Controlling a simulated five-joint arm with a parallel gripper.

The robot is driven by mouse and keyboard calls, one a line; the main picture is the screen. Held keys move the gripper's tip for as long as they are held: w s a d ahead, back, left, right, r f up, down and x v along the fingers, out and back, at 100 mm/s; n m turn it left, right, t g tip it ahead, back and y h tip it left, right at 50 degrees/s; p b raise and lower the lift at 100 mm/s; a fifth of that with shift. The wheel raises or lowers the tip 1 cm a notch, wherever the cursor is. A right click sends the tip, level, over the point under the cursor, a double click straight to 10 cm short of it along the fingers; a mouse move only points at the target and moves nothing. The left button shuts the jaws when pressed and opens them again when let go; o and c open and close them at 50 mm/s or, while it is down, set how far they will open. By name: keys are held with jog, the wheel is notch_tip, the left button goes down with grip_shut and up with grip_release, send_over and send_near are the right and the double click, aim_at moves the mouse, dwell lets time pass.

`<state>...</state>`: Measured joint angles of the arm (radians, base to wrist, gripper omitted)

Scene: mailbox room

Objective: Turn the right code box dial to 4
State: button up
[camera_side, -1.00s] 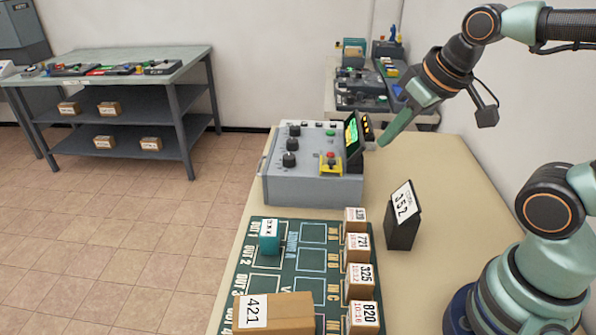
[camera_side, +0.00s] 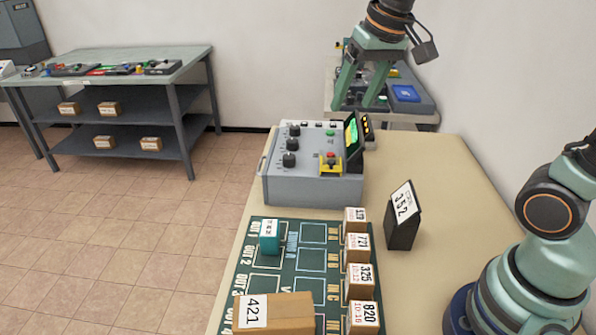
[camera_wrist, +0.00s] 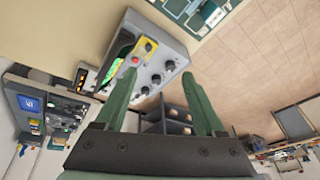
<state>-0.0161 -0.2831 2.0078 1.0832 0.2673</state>
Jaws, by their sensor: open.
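The grey code box (camera_side: 310,188) stands on the beige table. Its top carries three black dials in a row: a near one (camera_side: 289,160), a middle one (camera_side: 292,144) and a far one (camera_side: 294,130). Their settings are too small to read. In the wrist view the dials (camera_wrist: 156,79) show between my fingers, with one (camera_wrist: 169,65) close to the right fingertip. My gripper (camera_side: 357,104) is open and empty, pointing down, above and beyond the box in the side view. It also shows in the wrist view (camera_wrist: 159,76), touching nothing.
The box also has a red button on yellow (camera_side: 331,162), a green button (camera_side: 331,133) and a raised screen (camera_side: 352,134). A card reading 352 (camera_side: 403,205) stands nearby. Parcels (camera_side: 358,249) and a green mat (camera_side: 264,284) lie in front.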

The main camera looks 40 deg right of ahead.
jog(key=w+m+g, duration=0.2)
jog(key=w+m, duration=0.1)
jog(key=w, duration=0.6)
jog(key=m+g, duration=0.2)
jog(key=m, duration=0.1)
send_over(289, 156)
notch_tip(289, 156, down, 7)
notch_tip(289, 156, down, 12)
grip_shut()
